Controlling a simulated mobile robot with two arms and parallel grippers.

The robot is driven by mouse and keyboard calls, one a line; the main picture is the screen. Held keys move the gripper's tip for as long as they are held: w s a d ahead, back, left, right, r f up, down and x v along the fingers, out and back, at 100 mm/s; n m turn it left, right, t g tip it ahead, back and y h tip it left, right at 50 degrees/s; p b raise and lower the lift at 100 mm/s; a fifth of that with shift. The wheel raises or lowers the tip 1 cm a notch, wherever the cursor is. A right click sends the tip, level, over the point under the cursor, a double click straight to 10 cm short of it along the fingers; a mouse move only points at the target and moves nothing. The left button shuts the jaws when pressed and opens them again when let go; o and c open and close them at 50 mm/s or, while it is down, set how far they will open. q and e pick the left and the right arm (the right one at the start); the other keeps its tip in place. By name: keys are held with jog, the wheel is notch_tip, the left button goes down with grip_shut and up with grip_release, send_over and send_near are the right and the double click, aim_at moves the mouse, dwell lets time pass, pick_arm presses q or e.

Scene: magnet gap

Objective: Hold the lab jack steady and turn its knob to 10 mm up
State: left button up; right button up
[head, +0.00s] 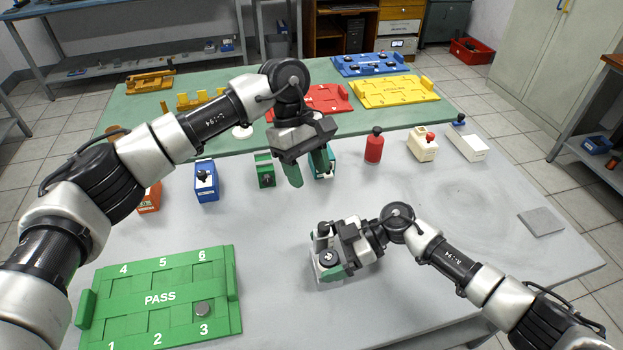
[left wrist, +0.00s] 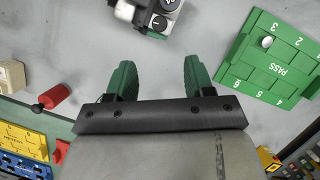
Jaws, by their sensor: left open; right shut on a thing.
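A small pale block, apparently the lab jack (head: 325,274), sits on the grey table near the front middle. A dark round knob (head: 327,258) with a white mark shows on it. My right gripper (head: 331,255) is shut on this block and covers much of it. In the left wrist view the marked knob (left wrist: 158,22) and part of the block show at the top edge, ahead of the fingers. My left gripper (head: 307,168) is open and empty, raised above the table behind the block. Its green fingers also show in the left wrist view (left wrist: 160,78), apart from the block.
A green PASS tray (head: 160,299) with a grey disc (head: 202,309) lies at front left. A blue box (head: 206,182), a green block (head: 264,170), a red bottle (head: 374,148) and a cream box (head: 422,147) stand behind. The table's right side is mostly clear.

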aim_at(324, 226)
pick_arm(q)
jog(key=s+d+n+t+y, duration=0.3)
jog(key=s+d+n, duration=0.1)
jog(key=n, duration=0.5)
jog(key=f, duration=1.1)
jog(key=shift+w+a+f, duration=0.15)
jog(key=shift+a+f, duration=0.05)
jog(key=shift+a, duration=0.05)
jog(key=c, duration=0.9)
jog(key=shift+m, duration=1)
jog(key=shift+c, duration=0.2)
jog(key=o, duration=0.9)
